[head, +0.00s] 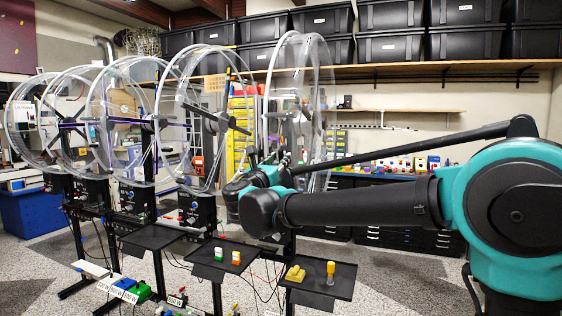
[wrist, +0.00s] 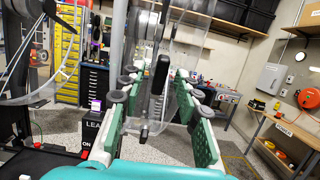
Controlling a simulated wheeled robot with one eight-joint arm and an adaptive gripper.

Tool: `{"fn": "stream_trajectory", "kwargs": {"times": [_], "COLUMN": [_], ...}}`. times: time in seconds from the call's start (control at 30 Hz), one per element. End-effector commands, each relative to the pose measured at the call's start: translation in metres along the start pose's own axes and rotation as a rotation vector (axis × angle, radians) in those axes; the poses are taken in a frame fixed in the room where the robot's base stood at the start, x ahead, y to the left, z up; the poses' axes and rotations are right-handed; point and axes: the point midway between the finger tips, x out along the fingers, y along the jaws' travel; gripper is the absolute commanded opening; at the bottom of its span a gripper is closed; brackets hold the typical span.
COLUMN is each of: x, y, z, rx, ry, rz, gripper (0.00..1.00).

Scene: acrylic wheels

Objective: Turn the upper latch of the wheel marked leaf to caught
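The wheel at the right end of the row is a clear acrylic wheel (head: 272,90); its rim and hub parts fill the upper middle of the wrist view (wrist: 185,50). A black box marked "LEA" (wrist: 93,127), the rest of the word hidden, stands below it. A dark upright bar (wrist: 158,75), seemingly a latch handle, stands between my fingers with a gap on both sides. I cannot tell for certain that it is the upper latch. My gripper (wrist: 156,84) is open, its green fingers either side of the bar. In the head view my arm hides the gripper's fingertips.
Several more clear wheels (head: 187,110) stand in a row to the left on black stands. Black trays (head: 318,283) with small coloured pieces stick out in front. A workbench (wrist: 285,130) is at the right in the wrist view. Speckled floor is open between.

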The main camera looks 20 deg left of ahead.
Motion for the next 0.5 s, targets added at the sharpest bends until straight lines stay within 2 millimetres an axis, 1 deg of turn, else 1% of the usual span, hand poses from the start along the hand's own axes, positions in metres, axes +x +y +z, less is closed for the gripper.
{"fn": "stream_trajectory", "kwargs": {"times": [0.03, 0.2, 0.3, 0.5], "x": [-0.0001, -0.0003, -0.0003, -0.0004], "y": [0.0, -0.0001, -0.0001, 0.0], "z": [0.0, 0.0, 0.0, 0.0], "rx": [0.0, 0.0, 0.0, 0.001], "ry": [0.0, 0.0, 0.0, 0.0], "rz": [0.0, 0.0, 0.0, 0.0], "gripper": [0.32, 0.1, 0.0, 0.0]}}
